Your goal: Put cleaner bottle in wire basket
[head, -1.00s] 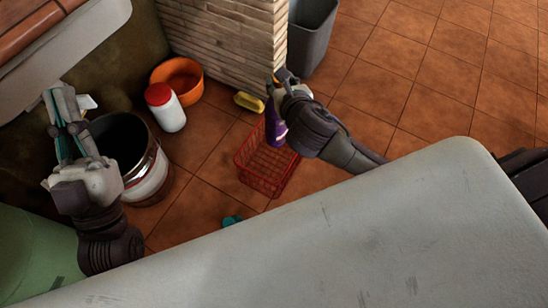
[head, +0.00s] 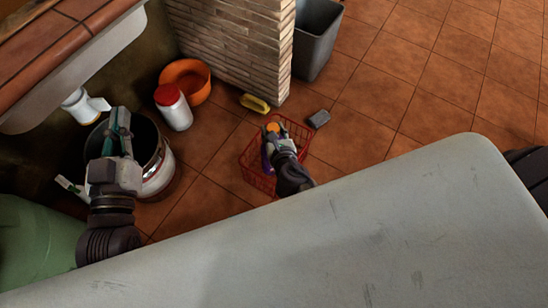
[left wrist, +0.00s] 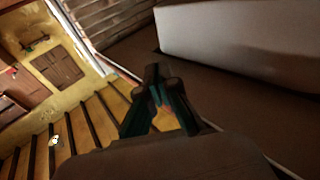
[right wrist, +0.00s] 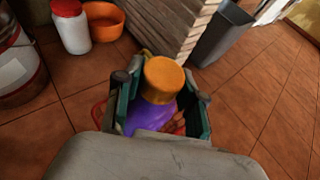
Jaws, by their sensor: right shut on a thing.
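The cleaner bottle is purple (head: 266,152) with an orange cap; it also shows close up in the right wrist view (right wrist: 148,118). My right gripper (head: 274,138) is shut on it, with a finger on each side below the cap. The red wire basket (head: 249,170) stands on the floor. The bottle is over or within the basket's outline; the gripper hides its lower part, so I cannot tell whether it touches the basket floor. My left gripper (head: 121,122) is above the large metal bucket, empty, its fingertips close together in the left wrist view (left wrist: 154,72).
The metal bucket (head: 158,180), a white jar with a red lid (head: 173,108) and an orange bowl (head: 186,80) stand left of the basket. A grey bin (head: 316,40) stands behind the brick pillar (head: 240,50).

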